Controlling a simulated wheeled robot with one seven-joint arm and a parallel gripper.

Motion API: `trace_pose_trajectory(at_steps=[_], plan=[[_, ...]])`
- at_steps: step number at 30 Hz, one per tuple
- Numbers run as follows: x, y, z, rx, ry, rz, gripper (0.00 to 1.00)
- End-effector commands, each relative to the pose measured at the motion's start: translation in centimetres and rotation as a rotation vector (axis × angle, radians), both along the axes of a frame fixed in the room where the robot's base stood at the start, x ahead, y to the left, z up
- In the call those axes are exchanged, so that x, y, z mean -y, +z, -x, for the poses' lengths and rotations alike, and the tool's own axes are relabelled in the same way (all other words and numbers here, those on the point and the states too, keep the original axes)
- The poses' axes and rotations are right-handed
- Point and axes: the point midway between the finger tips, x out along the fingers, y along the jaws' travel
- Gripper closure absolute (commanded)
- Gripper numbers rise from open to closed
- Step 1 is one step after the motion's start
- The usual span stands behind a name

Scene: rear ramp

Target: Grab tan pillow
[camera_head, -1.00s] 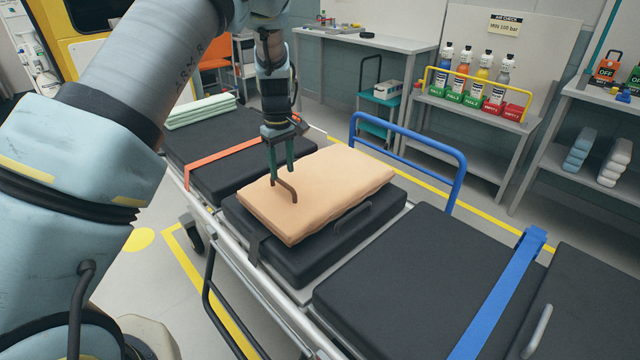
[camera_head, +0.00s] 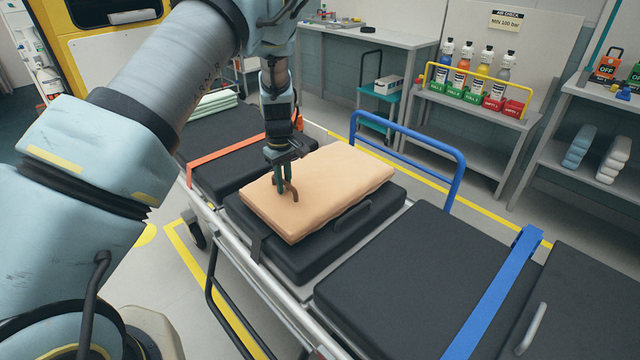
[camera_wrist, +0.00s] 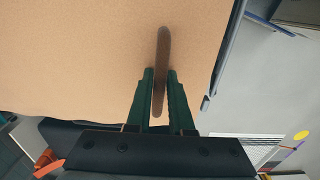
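The tan pillow (camera_head: 330,185) lies flat on a black pad on the stretcher, and its surface fills much of the wrist view (camera_wrist: 70,60). A brown strap-like handle (camera_head: 294,191) stands up on its top near the left end; it also shows in the wrist view (camera_wrist: 162,60). My gripper (camera_head: 282,188) points down over that end, its green fingers on either side of the handle. In the wrist view my gripper (camera_wrist: 160,75) is open, with a narrow gap between fingers and handle. The exact fingertip depth against the pillow is hard to tell.
The black pad (camera_head: 300,262) under the pillow has its own dark handle. A blue side rail (camera_head: 440,150) rises behind. A blue strap (camera_head: 495,295) and an orange strap (camera_head: 225,147) cross the stretcher. A bench with bottles (camera_head: 465,105) stands at the back.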

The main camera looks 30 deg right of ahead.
Motion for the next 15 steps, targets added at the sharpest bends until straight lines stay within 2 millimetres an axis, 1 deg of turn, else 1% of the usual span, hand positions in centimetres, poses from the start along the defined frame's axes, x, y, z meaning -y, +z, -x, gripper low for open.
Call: trace_pose_trajectory(at_steps=[1, 4, 5, 15], plan=[[0.00, 0.01, 0.00, 0.000, 0.000, 0.000, 0.87], [-0.01, 0.01, 0.00, 0.000, 0.000, 0.000, 0.98], [-0.01, 0.01, 0.00, 0.000, 0.000, 0.000, 1.00], [-0.02, 0.02, 0.00, 0.000, 0.000, 0.000, 1.00]])
